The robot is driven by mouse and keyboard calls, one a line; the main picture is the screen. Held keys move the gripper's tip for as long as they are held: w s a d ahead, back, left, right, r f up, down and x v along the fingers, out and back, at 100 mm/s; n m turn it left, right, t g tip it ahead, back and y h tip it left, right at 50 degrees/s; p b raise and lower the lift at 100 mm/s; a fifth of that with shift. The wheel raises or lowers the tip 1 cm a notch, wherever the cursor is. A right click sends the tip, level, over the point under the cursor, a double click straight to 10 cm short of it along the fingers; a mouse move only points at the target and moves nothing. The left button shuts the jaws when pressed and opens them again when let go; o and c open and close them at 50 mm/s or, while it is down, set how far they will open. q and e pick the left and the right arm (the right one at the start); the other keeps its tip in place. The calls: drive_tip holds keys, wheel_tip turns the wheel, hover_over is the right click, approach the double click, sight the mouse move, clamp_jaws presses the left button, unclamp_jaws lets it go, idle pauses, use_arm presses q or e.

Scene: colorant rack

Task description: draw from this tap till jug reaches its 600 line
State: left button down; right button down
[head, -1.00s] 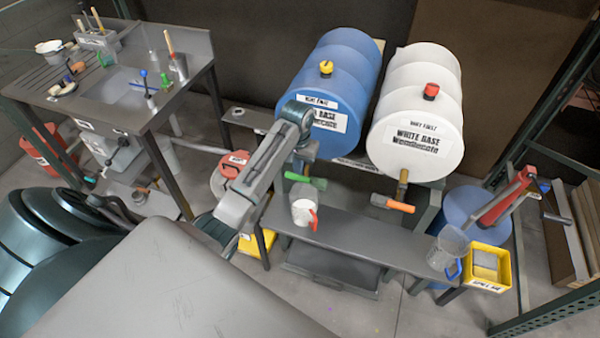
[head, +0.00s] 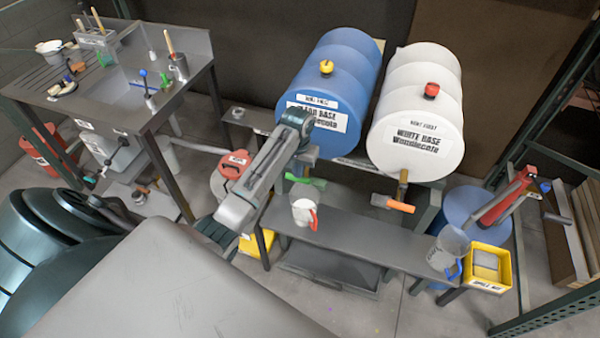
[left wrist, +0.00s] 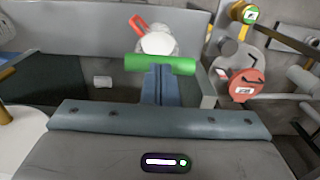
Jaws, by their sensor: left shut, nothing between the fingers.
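The blue drum (head: 345,75) lies on its side, with a tap under its front. The tap's green handle (head: 312,183) lies crosswise and also shows in the left wrist view (left wrist: 160,64). A clear jug with a red handle (head: 303,211) stands upright on the bench below this tap. It looks whitish inside, but I cannot read its lines or level. It also shows beyond the handle in the left wrist view (left wrist: 159,43). My left gripper (head: 305,160) is shut and empty at the green handle; its fingertips (left wrist: 158,76) overlap the handle, contact unclear. My right gripper is out of view.
A white drum (head: 415,110) with an orange tap handle (head: 393,204) is on the right. A blue-handled jug (head: 448,250) stands at the bench's right end beside a yellow bin (head: 487,268). Bare bench (head: 360,235) lies between the jugs.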

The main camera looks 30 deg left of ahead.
use_arm(q)
drive_tip(key=shift+f+b, duration=0.3)
drive_tip(key=shift+f, duration=1.4)
idle(1.7)
wheel_tip(320, 180, up, 2)
drive_tip(key=shift+p, duration=0.8)
drive_tip(key=shift+r, duration=0.85)
drive_tip(key=shift+r, duration=2.5)
